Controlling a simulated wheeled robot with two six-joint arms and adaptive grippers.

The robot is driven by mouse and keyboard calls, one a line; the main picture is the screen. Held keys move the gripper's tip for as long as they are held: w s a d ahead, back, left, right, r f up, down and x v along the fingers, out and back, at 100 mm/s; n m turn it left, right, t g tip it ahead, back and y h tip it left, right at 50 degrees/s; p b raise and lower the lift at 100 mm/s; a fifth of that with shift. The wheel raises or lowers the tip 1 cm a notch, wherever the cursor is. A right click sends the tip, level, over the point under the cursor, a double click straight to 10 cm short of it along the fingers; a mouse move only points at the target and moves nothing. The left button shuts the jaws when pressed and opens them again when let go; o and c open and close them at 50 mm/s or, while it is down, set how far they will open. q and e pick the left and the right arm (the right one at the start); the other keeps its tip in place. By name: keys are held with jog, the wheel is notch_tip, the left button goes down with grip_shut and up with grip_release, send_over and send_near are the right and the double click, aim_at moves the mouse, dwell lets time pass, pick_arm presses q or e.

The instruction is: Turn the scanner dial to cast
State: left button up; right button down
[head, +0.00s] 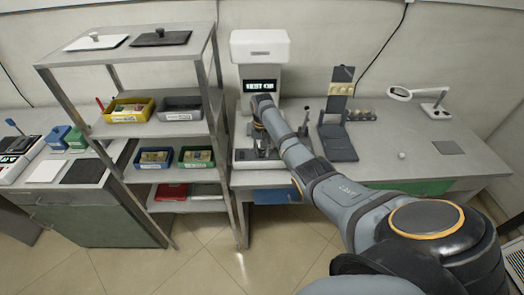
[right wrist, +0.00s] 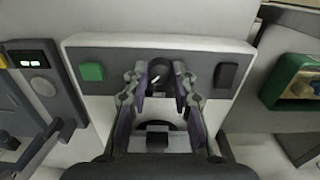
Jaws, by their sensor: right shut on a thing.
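The white scanner (head: 262,48) stands on the bench behind my right arm, with a lit display (head: 260,86) whose small text I cannot read surely. In the right wrist view its front panel (right wrist: 110,60) carries a dark round dial (right wrist: 160,72) with a pale pointer mark. My right gripper (right wrist: 161,84) has its fingertips on both sides of the dial and is shut on it. The gripper's fingers partly cover the dial, and any setting labels cannot be read. In the head view my own arm covers much of the scanner's lower part. My left gripper is not in view.
A green button (right wrist: 92,72) and a dark button (right wrist: 227,76) flank the dial. Left of the scanner stands a metal rack (head: 160,60) with coloured bins. A magnifier lamp (head: 400,93) and a dark stand (head: 337,130) are on the right bench.

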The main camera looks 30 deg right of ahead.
jog(key=n+p, duration=0.2)
jog(key=n, duration=0.1)
jog(key=shift+r, duration=0.2)
jog(key=n+p, duration=0.2)
jog(key=n, duration=0.2)
jog(key=shift+n, duration=0.3)
jog(key=n+p, duration=0.1)
jog(key=n, duration=0.3)
jog(key=shift+f+n, duration=0.1)
jog(key=shift+n, duration=0.2)
jog(key=n, duration=0.5)
jog(key=shift+w, duration=0.1)
jog(key=shift+n+p, duration=0.3)
jog(key=c, duration=1.1)
grip_release()
jog(key=shift+f, duration=0.1)
